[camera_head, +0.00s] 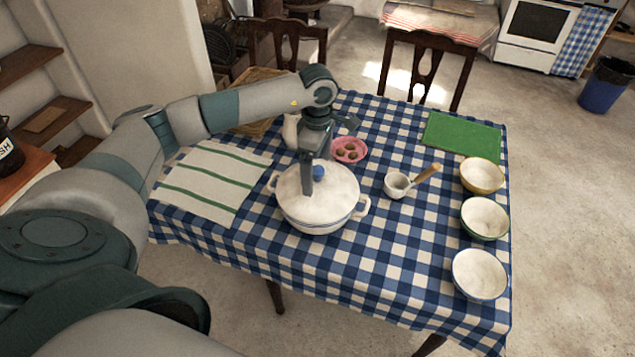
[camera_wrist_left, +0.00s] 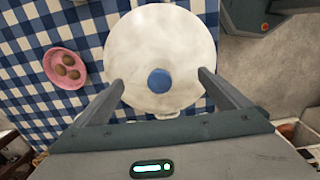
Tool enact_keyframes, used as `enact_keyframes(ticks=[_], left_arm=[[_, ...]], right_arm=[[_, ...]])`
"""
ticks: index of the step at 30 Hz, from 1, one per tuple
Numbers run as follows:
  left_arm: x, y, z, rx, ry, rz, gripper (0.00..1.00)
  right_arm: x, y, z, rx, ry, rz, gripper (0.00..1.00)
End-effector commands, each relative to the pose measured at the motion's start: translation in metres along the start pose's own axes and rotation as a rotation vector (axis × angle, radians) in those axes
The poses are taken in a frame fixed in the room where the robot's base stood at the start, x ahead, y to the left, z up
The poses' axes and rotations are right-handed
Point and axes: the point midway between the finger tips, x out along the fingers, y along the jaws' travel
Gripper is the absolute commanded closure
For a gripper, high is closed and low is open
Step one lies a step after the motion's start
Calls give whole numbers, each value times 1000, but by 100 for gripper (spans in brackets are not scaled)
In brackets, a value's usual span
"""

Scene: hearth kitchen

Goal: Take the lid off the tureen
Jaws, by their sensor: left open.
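The white tureen (camera_head: 312,218) stands on the checked tablecloth near the table's front edge, with a handle on each side. Its white lid (camera_head: 335,190) is on it, with a round blue knob (camera_head: 319,172) at the centre. In the left wrist view the lid (camera_wrist_left: 160,45) fills the middle, and the knob (camera_wrist_left: 159,81) shows between the fingers without touching them. My left gripper (camera_head: 312,185) is open, pointing down over the lid; it also shows in the left wrist view (camera_wrist_left: 160,82), one finger on each side of the knob. My right gripper is not in view.
A pink plate (camera_head: 362,155) with several brown items lies behind the tureen. A small white pot (camera_head: 396,186) with a wooden handle is to the right. Several bowls (camera_head: 480,274) line the right edge; a green board (camera_head: 459,135) and striped cloth (camera_head: 195,187) lie flat.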

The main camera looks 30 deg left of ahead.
Motion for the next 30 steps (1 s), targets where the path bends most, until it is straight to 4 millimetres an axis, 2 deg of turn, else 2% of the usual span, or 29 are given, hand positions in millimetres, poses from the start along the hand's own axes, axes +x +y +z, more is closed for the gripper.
enact_keyframes(ticks=[1,7,20,21,30], left_arm=[[4,0,1,-1,-1,-3,4],[19,0,1,0,-1,1,4],[20,0,0,0,-1,1,4],[20,0,0,0,-1,1,6],[21,0,0,0,0,-1,78]], right_arm=[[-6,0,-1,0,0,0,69],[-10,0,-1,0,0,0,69],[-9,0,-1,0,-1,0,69],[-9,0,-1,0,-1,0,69],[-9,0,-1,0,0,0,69]])
